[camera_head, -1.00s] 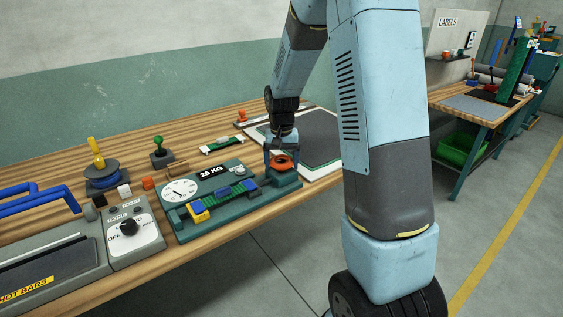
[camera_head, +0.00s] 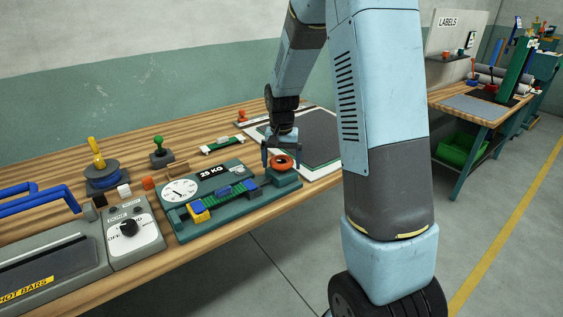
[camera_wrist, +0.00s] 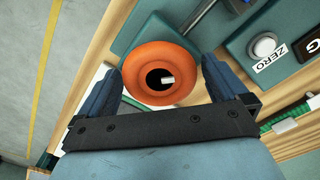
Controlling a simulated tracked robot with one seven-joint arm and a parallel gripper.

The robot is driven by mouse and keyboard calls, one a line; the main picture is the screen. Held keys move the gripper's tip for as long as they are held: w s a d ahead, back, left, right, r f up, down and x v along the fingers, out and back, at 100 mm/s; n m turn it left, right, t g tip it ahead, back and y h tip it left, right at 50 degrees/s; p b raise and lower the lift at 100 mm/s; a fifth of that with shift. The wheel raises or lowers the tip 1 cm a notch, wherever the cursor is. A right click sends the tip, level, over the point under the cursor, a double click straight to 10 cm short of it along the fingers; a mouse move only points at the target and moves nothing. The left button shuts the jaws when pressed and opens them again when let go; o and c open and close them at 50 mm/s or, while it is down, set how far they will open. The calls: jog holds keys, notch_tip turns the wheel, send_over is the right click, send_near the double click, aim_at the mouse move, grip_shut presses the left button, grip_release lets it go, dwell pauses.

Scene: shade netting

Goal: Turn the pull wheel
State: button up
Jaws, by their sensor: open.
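The pull wheel is the orange ring-shaped wheel (camera_head: 282,161) at the right end of the teal pull tester (camera_head: 240,205) on the wooden bench. In the wrist view the orange wheel (camera_wrist: 160,72), with a dark hole and a small pale piece at its centre, lies just beyond my fingertips. My gripper (camera_head: 281,157) is open above the wheel, its blue fingers apart. In the wrist view the fingers (camera_wrist: 164,78) stand to the left and right of the wheel's near part. Whether they touch it I cannot tell.
The tester carries a round dial (camera_head: 180,190) and a "25 KG" plate (camera_head: 213,171). A grey heat sealer with a black knob (camera_head: 129,227) stands at left. A dark mat (camera_head: 312,138) lies behind the wheel. A green-knobbed lever (camera_head: 159,145) stands farther back.

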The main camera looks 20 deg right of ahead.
aim_at(282, 160)
notch_tip(282, 160, up, 13)
jog(key=shift+r, duration=0.2)
dwell(0.3)
dwell(1.3)
jog(key=s+r+n+t, duration=0.1)
jog(key=s+r+t, duration=0.1)
jog(key=s, duration=0.7)
jog(key=s+r+n+t, duration=0.1)
jog(key=s+r, duration=0.3)
jog(key=s, duration=0.6)
jog(key=s+r+n+t, duration=0.2)
jog(key=s+r, duration=0.1)
jog(key=s, duration=0.6)
jog(key=shift+s+r+t, duration=0.15)
jog(key=shift+r+t, duration=0.15)
jog(key=shift+r, duration=0.1)
jog(key=shift+a, duration=0.1)
